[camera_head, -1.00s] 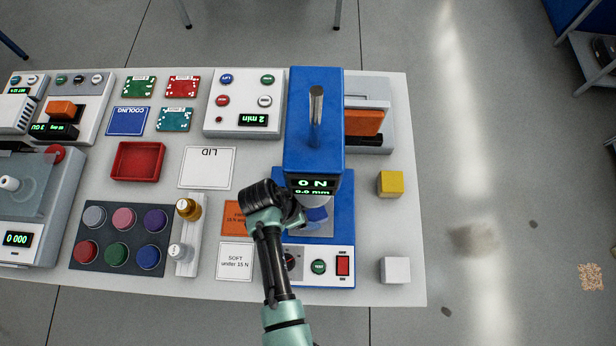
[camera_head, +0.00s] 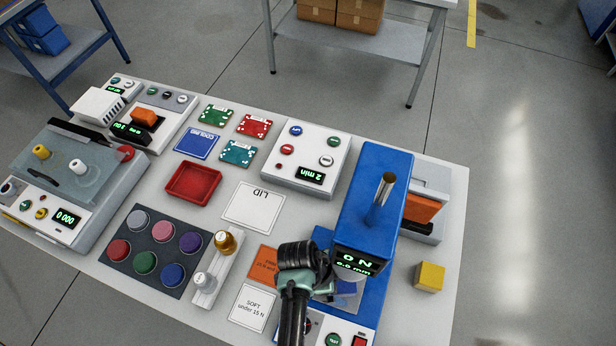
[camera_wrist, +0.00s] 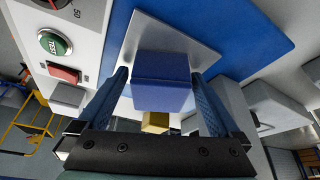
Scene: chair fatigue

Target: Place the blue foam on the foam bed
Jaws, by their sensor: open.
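The blue foam (camera_wrist: 165,82) is a block in the wrist view, between the two fingers of my gripper (camera_wrist: 159,76). The fingers are open, one on each side of it; I cannot tell whether either touches it. The block is at the pale metal plate (camera_wrist: 184,38) on the blue base of the press, which I take for the foam bed. Whether it rests fully on the plate is unclear. In the head view my gripper is under the head of the blue press (camera_head: 372,215), and my wrist hides most of the plate and the foam.
A yellow cube (camera_head: 429,277) stands right of the press. An orange card (camera_head: 263,262), a "SOFT under 15 N" card (camera_head: 253,307) and a small bottle rack (camera_head: 214,272) lie left of my arm. The press head is close above my gripper.

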